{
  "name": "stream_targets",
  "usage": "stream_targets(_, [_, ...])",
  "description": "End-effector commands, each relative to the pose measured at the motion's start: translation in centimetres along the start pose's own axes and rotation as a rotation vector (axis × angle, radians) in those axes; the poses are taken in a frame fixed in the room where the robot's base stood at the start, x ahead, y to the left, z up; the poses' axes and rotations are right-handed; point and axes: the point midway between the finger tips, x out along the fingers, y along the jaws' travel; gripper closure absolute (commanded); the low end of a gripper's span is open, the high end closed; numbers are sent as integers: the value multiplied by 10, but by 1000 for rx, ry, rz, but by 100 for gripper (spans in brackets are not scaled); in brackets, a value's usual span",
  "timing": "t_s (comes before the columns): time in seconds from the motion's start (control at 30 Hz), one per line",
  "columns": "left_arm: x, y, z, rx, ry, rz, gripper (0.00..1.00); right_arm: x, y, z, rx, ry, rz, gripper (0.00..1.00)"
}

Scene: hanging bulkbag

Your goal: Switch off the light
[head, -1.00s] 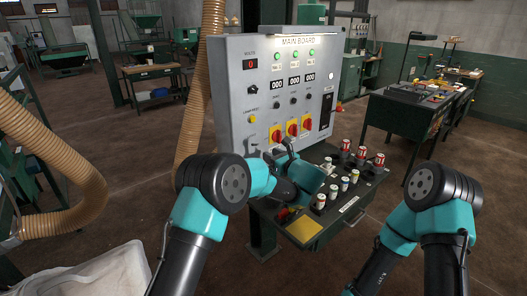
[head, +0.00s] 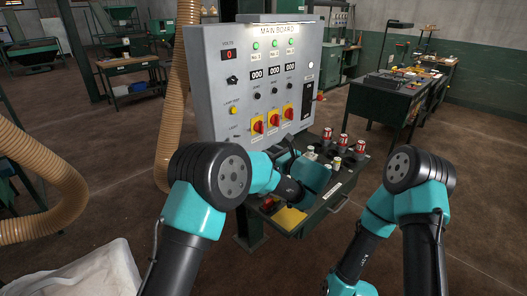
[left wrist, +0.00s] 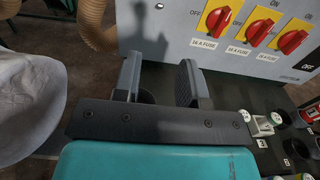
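The grey main board (head: 215,90) stands upright at the centre of the head view. On its lower left face are a small label and switch (head: 236,137), near a yellow button (head: 233,110). In the left wrist view, a small metal toggle (left wrist: 159,5) shows at the top edge. My left gripper (head: 285,152) is in front of the board's lower edge, over the console. In the left wrist view its two fingers (left wrist: 160,82) are apart, with nothing between them, below the toggle and not touching it. My right arm is at the right; its gripper is out of view.
Three red rotary switches on yellow plates (left wrist: 260,33) sit right of the toggle. A ribbed hose (head: 170,120) runs left of the board. A pale bag (head: 100,275) lies at lower left.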

Motion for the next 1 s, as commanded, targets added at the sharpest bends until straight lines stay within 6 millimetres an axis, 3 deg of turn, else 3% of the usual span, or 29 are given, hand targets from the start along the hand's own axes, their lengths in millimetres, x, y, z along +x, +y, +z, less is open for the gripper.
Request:
stream_targets(0.37, [13, 0, -2, 1, 2, 2, 62, 0, 0, 0, 0, 0, 0, 100])
stream_targets(1.0, [116, 1, -2, 2, 0, 2, 62, 0, 0, 0, 0, 0, 0, 100])
